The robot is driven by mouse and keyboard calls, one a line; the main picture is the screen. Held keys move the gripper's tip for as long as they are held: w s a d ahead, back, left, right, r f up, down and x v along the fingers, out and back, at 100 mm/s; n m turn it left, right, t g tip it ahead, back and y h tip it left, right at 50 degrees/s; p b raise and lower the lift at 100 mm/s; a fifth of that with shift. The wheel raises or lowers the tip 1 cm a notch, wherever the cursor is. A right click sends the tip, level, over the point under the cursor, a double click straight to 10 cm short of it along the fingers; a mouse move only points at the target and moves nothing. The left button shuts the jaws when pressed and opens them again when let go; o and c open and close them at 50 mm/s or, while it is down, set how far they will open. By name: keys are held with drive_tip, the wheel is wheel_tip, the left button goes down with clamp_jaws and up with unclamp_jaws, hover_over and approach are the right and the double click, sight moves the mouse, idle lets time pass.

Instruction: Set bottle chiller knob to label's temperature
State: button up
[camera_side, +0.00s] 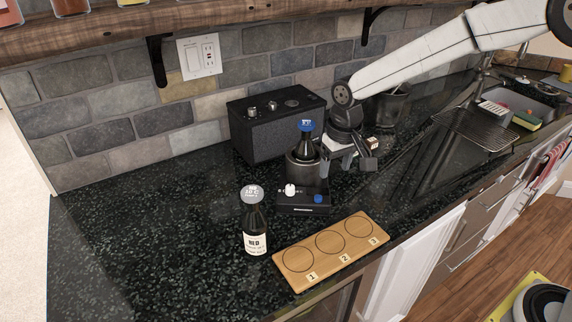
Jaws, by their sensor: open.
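The bottle chiller (303,174) is a dark cylinder behind a low black control base (304,208). A white knob (290,190) stands on the left of the base and a blue button or knob (318,198) on its right; the knob's scale is too small to read. A blue-capped bottle (306,127) stands in the chiller, its label hidden. A dark bottle (255,223) with a silver cap stands on the counter at front left; its white label seems to read "RED", with smaller unreadable lines. My gripper (352,162) is open, right of the chiller, pointing down, apart from the knob.
A wooden board (303,285) with circles numbered 1 to 3 lies empty at the counter's front edge. A black speaker (273,125) stands behind the chiller, a dark cup (388,106) behind my gripper. The left counter (130,240) is clear.

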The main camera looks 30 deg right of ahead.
drive_tip(key=g, duration=0.1)
hover_over(290, 186)
drive_tip(key=shift+f, duration=0.15)
drive_tip(key=shift+f, duration=3.8)
clamp_jaws()
